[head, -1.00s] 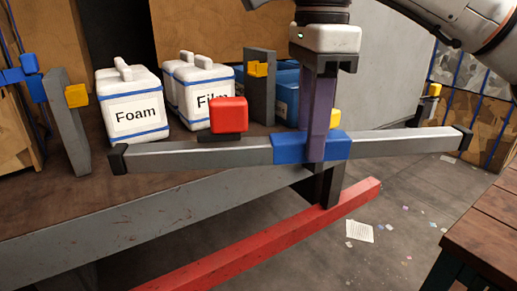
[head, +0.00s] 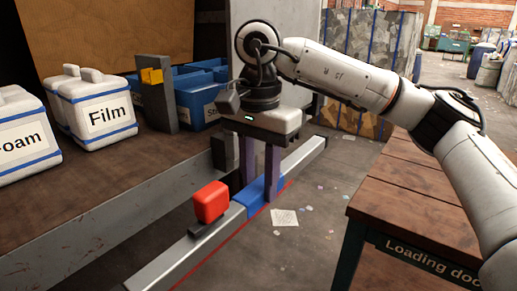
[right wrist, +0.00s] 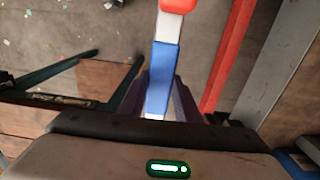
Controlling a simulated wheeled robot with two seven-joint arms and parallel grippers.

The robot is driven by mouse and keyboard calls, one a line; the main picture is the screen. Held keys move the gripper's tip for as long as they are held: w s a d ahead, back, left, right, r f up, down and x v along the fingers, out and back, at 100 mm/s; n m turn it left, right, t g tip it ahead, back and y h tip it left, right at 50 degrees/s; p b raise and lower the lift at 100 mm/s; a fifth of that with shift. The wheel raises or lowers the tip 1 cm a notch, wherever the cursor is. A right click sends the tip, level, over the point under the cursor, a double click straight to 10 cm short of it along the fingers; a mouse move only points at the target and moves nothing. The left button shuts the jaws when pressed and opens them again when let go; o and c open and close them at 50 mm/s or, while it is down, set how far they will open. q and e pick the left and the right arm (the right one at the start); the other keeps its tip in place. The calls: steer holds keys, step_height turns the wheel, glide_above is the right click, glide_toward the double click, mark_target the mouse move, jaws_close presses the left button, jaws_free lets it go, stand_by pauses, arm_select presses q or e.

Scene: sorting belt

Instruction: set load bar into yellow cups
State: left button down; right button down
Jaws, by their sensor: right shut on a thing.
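The load bar (head: 180,259) is a long grey bar with a blue middle sleeve (head: 262,192) and a red block on a dark base. My right gripper (head: 260,182) has its purple fingers closed on the blue sleeve, holding the bar in the air beside the bench. The bar runs from the lower left to the upper right, and its near end is out of frame. In the right wrist view the sleeve (right wrist: 160,78) lies between the fingers. One yellow cup (head: 151,76) sits on a grey upright post on the bench. My left gripper is not in view.
The bench (head: 60,260) holds white jugs, one labelled Film (head: 105,115), and blue bins (head: 195,95). A wooden loading table (head: 385,205) stands at right. A red beam (right wrist: 228,55) runs low along the bench. Littered floor lies between bench and table.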

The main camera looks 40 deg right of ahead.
steer(key=s+a+f+n, duration=0.3)
steer(key=f+n, duration=0.4)
steer(key=s+a+f+n, duration=0.3)
steer(key=s+f+n, duration=0.1)
steer(key=f+n, duration=0.3)
steer(key=shift+s+a, duration=0.3)
